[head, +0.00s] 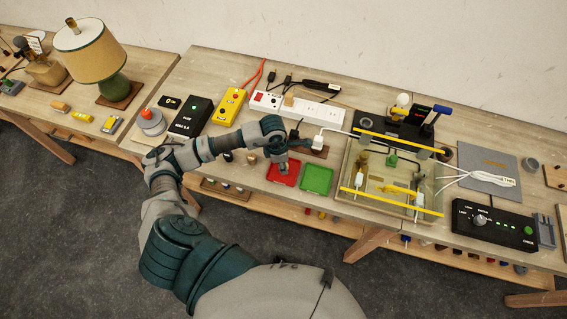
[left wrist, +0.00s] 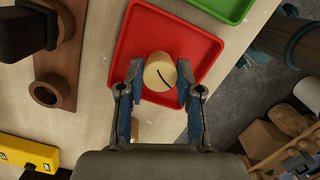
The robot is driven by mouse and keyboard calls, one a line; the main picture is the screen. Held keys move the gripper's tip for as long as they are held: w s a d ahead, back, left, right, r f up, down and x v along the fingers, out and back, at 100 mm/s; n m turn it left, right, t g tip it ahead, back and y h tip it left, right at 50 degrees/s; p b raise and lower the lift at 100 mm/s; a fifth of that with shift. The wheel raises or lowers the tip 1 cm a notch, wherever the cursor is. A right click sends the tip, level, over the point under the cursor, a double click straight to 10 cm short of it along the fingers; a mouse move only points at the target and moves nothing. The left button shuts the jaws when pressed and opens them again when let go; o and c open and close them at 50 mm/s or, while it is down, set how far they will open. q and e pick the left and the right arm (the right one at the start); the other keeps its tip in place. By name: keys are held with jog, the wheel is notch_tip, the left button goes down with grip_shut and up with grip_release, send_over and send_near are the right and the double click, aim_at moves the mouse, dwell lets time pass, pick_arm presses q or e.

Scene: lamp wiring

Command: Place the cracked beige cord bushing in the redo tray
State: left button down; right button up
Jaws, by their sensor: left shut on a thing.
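The beige cord bushing (left wrist: 160,72) is a short round piece with a dark crack line across its face. My left gripper (left wrist: 158,88) is shut on it, one blue-padded finger on each side. In the left wrist view the bushing overlaps the near part of the red tray (left wrist: 190,38); whether it touches the tray floor I cannot tell. In the head view my left gripper (head: 283,168) is over the red tray (head: 277,180), and the bushing is hard to make out there. No redo label is readable on the tray. My right gripper is not in view.
A green tray (head: 317,179) stands just right of the red one. A wooden block with holes (left wrist: 50,90) lies to the left in the wrist view. A glass-like fixture with yellow bars (head: 390,190) is further right. The table's front edge is close to the trays.

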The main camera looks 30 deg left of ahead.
pick_arm(q)
jog(key=shift+f, duration=0.15)
jog(key=c, duration=0.8)
grip_release()
jog(key=shift+o, duration=0.2)
notch_tip(320, 180, up, 12)
jog(key=a+b, duration=0.1)
jog(key=shift+s+a, duration=0.2)
jog(key=shift+s, duration=0.25)
